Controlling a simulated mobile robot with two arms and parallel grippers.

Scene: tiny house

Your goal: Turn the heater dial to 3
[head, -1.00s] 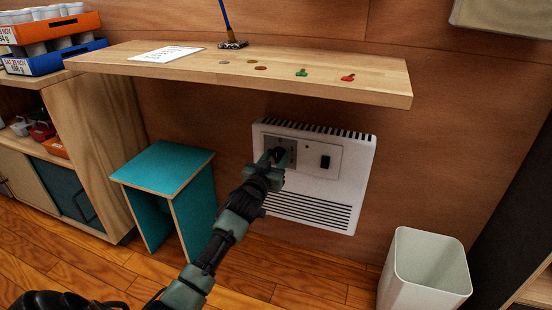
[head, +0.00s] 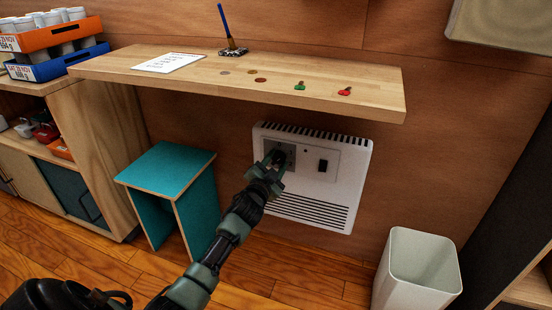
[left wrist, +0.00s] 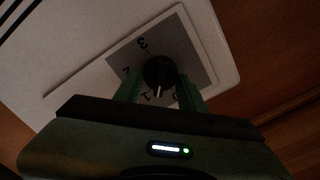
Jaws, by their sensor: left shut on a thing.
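The white heater (head: 345,185) hangs on the wood wall below the shelf. In the left wrist view its black dial (left wrist: 158,70) sits on a grey plate (left wrist: 190,45) with the numerals 3, 2, 1 and what looks like 0. The dial's white mark points toward the bottom of that view, between the 1 and the 0. My left gripper (head: 274,158) is at the dial, and it also shows in the left wrist view (left wrist: 160,85). Its fingers are shut on the dial, one on each side. In the head view the gripper hides most of the dial. My right gripper is not in view.
A wooden shelf (head: 300,75) juts out above the heater. A teal stool (head: 165,168) stands left of my arm. A white bin (head: 415,275) stands at the lower right. A black rocker switch (head: 323,165) is on the heater, right of the dial.

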